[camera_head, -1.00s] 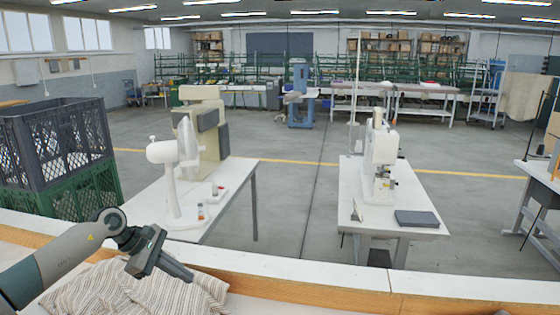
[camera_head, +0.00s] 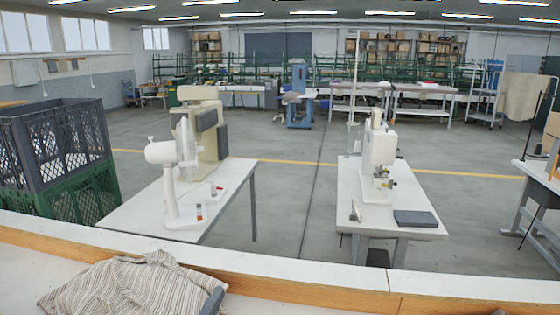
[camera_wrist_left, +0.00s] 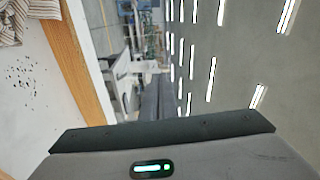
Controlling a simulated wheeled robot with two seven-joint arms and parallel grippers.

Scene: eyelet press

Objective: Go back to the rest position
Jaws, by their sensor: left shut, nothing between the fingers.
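My right gripper cannot be made out.
A wood-edged ledge (camera_head: 300,279) runs along the far side of my worktable. Beyond it stand stacked crates (camera_head: 62,150), a table with a cream press (camera_head: 205,125) and white fan (camera_head: 165,152), and a table with a white machine (camera_head: 380,155). Dark specks (camera_wrist_left: 25,80) mark the worktable.

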